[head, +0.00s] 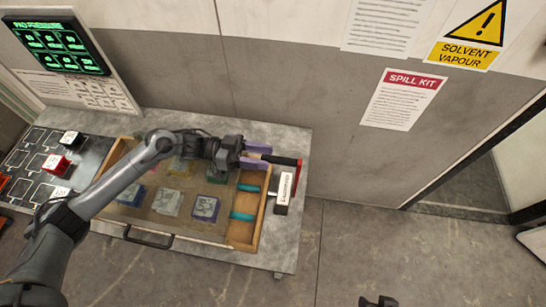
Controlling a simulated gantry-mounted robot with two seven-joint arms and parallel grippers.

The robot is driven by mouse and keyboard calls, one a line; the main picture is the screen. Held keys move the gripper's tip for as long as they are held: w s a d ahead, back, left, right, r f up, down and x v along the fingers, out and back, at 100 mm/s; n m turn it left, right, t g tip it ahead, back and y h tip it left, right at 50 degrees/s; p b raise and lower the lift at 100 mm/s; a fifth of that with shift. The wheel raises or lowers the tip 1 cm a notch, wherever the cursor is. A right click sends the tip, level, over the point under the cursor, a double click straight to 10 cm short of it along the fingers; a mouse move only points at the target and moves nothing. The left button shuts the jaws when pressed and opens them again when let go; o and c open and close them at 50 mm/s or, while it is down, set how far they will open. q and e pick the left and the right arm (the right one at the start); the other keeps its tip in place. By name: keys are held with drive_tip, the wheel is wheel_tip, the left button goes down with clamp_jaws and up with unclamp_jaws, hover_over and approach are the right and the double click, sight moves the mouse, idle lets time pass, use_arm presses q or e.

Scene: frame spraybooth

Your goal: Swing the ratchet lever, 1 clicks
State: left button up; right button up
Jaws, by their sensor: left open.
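The ratchet lever (281,160) has a black handle that points left from a red part (297,178) at the right end of the wooden tray. A white labelled block (284,188) stands just below it. My left gripper (262,155) has purple fingers and is open at the handle's left end. The handle's tip lies close to or between the fingers; I cannot tell whether they touch it. At the bottom edge, a small dark part (378,301) appears to be the tip of my right gripper; its state is unclear.
The wooden tray (260,222) on the grey bench (290,137) has a clear cover over several coloured blocks, with teal pieces at its right end. A black handle (148,238) is at its front. A panel with marked slots (35,150) lies left. The wall stands behind.

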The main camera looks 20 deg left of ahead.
use_arm(q)
drive_tip(key=v, duration=0.6)
drive_tip(key=shift+a+b, duration=0.2)
drive_tip(key=shift+b, duration=0.2)
